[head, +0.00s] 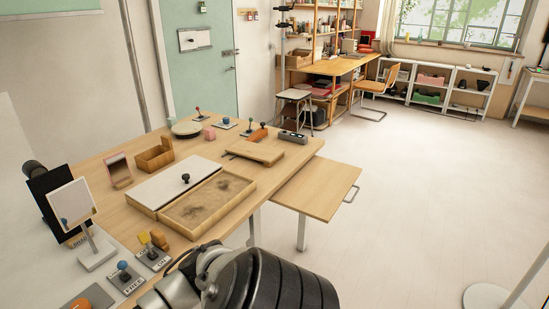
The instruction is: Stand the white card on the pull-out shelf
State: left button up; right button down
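A white square panel (72,203), which looks like the white card, stands tilted on a small white foot at the left end of the table. A black panel stands close behind it. The pull-out shelf (315,192) is a bare light-wood board extending from the table's right side, with a metal handle (352,192) at its outer edge. Nothing stands on it. A dark ribbed link of my arm fills the bottom middle and hides part of the table's front edge. Neither gripper's fingers show in the head view.
On the table are a shallow sand-coloured tray (207,205), a white lid (163,190) with a black knob, a small wooden box (154,157), a framed pinkish panel (119,170) and several knobbed levers. The floor right of the shelf is clear.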

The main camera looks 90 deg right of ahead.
aim_at(321, 182)
jog(key=k+l+z, duration=0.1)
jog(key=l+z, duration=0.15)
jog(key=z, duration=0.15)
jog(key=k+l+z, duration=0.1)
jog(key=l+z, duration=0.2)
jog(key=z, duration=0.15)
jog(key=l+z, duration=0.4)
jog(key=j, duration=0.1)
